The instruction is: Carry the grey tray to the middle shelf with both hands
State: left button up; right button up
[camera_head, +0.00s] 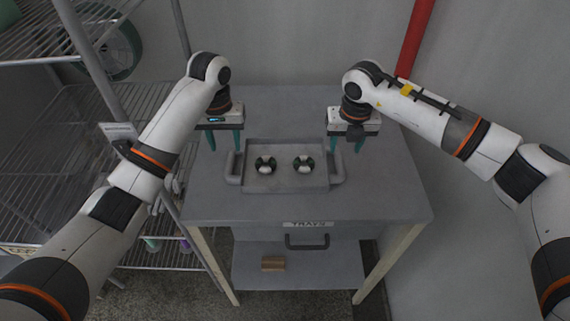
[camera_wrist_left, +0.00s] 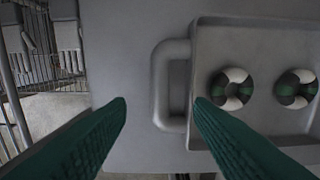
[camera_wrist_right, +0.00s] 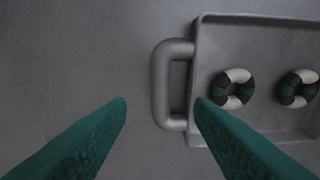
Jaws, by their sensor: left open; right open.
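The grey tray (camera_head: 285,183) lies flat on the grey table top and has a loop handle at each end. Two round rings (camera_head: 265,165) in green, white and black lie in it. My left gripper (camera_head: 225,140) is open and empty above the table, near the tray's left handle (camera_head: 233,168); that handle also shows between and beyond its fingers in the left wrist view (camera_wrist_left: 160,85). My right gripper (camera_head: 347,143) is open and empty near the right handle (camera_head: 338,168), which also shows in the right wrist view (camera_wrist_right: 160,85). Neither gripper touches the tray.
The table (camera_head: 300,208) has a drawer labelled TRAYS and a lower shelf (camera_head: 310,265) with a small brown block (camera_head: 273,263). A wire rack (camera_head: 40,140) with several shelves stands at the left. A red pipe (camera_head: 414,40) runs up the back wall.

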aim_at(229, 161)
pick_arm(q)
jog(key=shift+w+d+f, duration=0.2)
jog(key=shift+d+f, duration=0.05)
jog(key=shift+f, duration=0.1)
pick_arm(e)
jog(key=shift+a+f, duration=0.1)
jog(key=shift+f, duration=0.4)
pick_arm(q)
jog(key=shift+s+f, duration=0.15)
jog(key=shift+f, duration=0.5)
pick_arm(e)
jog(key=shift+w+f, duration=0.15)
jog(key=shift+f, duration=0.35)
pick_arm(q)
jog(key=shift+a+f, duration=0.15)
jog(key=shift+f, duration=1.1)
jog(key=shift+a+f, duration=0.1)
jog(key=shift+f, duration=1.15)
pick_arm(e)
jog(key=shift+w+f, duration=0.15)
jog(key=shift+f, duration=1.1)
jog(key=shift+w+f, duration=0.15)
jog(key=shift+f, duration=1.05)
pick_arm(q)
grip_shut()
pick_arm(e)
grip_shut()
